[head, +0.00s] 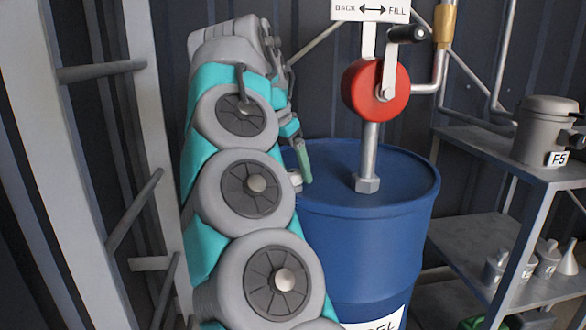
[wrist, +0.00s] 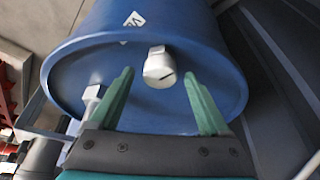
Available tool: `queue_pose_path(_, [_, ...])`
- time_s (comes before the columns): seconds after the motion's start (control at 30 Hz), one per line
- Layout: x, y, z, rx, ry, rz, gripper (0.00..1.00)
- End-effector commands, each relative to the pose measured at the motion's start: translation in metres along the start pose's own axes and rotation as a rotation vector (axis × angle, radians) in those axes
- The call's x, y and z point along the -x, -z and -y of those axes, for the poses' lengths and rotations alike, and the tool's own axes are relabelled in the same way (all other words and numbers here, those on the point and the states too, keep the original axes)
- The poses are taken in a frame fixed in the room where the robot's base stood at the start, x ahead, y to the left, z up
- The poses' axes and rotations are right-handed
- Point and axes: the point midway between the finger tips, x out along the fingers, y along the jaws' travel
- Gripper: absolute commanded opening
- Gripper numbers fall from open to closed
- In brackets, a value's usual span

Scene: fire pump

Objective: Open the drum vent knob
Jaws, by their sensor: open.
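The blue drum (head: 395,178) stands right of my arm in the head view, and its lid (wrist: 205,75) fills much of the wrist view. The vent knob (wrist: 158,66) is a short whitish cylinder with a dark line on its face. In the head view a small part of the knob (head: 296,180) shows at the lid's left edge, mostly hidden by my arm. My gripper (wrist: 159,76) is open, its green fingertips to either side of the knob in the wrist view. I see no contact. In the head view my gripper (head: 304,172) is partly hidden.
The red hand pump (head: 375,92) rises from the lid on a metal pipe (head: 370,150), which also shows left of my gripper in the wrist view (wrist: 88,103). A metal shelf (head: 500,150) with a grey canister (head: 545,128) stands right. A grey frame (head: 150,120) stands left.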

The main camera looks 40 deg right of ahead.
Motion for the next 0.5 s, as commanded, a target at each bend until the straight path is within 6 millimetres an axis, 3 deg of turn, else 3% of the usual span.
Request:
queue_pose_path(0.07, [0.0002, -0.0001, 0.0, 0.0, 0.0, 0.0, 0.75])
queue_pose_path(0.5, [0.0005, -0.0002, 0.0, 0.001, 0.0, 0.0, 0.26])
